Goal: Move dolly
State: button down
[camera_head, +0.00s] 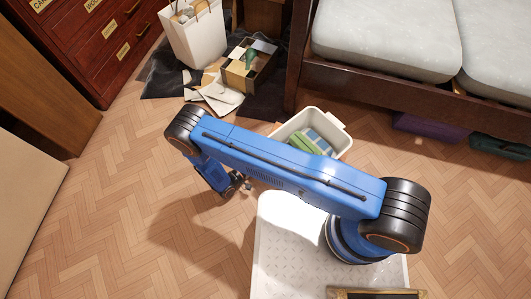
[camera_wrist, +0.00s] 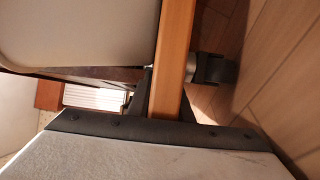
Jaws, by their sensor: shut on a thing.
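A wooden bar (camera_wrist: 174,60) with a dark caster wheel (camera_wrist: 215,70) beside it runs down the wrist view; it appears to be part of the dolly. My gripper (camera_wrist: 168,108) is shut on this bar, with a dark finger showing at its left side. In the head view my gripper (camera_head: 243,184) is low near the floor, left of the white bin, and partly hidden by my blue arm. The dolly's frame cannot be made out clearly there. A pale rounded surface fills the wrist view's upper left; I cannot tell whether it rests on the dolly.
A white bin (camera_head: 341,139) with green and blue things inside stands behind my arm. A paper bag (camera_head: 196,38), an open box (camera_head: 235,75) and loose papers lie at the back. A bed (camera_head: 400,80) is at right, a red drawer cabinet (camera_head: 90,45) at left. The left-middle floor is clear.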

jog(key=shift+s+a, duration=0.15)
jog(key=shift+s, duration=0.25)
jog(key=c, duration=1.5)
grip_release()
jog(key=shift+a, duration=0.1)
jog(key=v, duration=1.7)
jog(key=shift+s+a, duration=0.1)
jog(key=shift+s, duration=0.05)
